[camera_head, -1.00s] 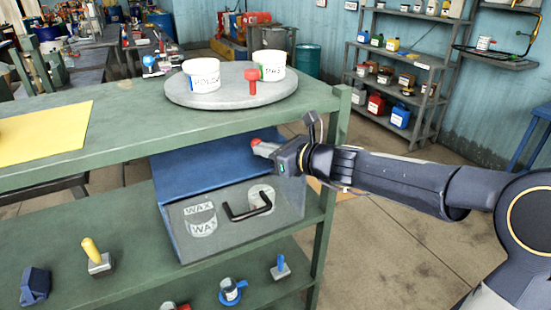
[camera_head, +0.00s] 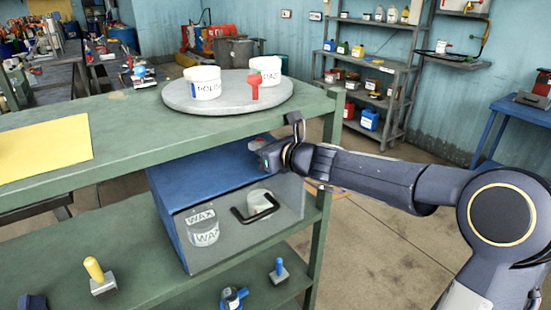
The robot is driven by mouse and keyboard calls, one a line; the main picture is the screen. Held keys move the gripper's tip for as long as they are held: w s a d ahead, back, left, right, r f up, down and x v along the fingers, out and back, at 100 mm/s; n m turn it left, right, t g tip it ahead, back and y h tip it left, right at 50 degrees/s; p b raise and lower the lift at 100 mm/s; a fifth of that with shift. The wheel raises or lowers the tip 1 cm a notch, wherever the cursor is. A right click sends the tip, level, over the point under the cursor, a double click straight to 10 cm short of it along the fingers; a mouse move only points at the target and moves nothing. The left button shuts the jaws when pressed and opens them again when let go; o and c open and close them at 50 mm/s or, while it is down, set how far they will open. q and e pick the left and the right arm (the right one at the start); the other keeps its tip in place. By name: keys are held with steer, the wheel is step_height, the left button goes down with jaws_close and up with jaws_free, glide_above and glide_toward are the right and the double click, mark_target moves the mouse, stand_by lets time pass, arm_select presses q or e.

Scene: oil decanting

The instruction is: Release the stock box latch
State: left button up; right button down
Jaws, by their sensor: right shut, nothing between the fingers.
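The stock box (camera_head: 205,172) is a blue box on the shelf below the worktop. Its clear front panel (camera_head: 221,247) has a black handle (camera_head: 240,214), and jars marked WAX (camera_head: 204,232) show behind it. A small red part (camera_head: 259,141), perhaps the latch, shows at the top of the box, mostly hidden behind my right gripper. My right gripper (camera_head: 257,154) is shut and empty at the box's top right; I cannot tell whether it touches the red part. My left gripper is not in view.
A yellow sheet (camera_head: 40,143) lies at left. A yellow-handled stamp (camera_head: 97,277) and blue-handled pieces (camera_head: 279,270) stand on lower shelves. A green post (camera_head: 323,200) stands right of the box.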

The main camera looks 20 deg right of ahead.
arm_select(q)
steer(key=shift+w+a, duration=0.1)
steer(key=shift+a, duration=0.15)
arm_select(e)
steer(key=shift+w+d+f, duration=0.1)
steer(key=shift+w+d, duration=0.25)
stand_by(0.4)
stand_by(0.9)
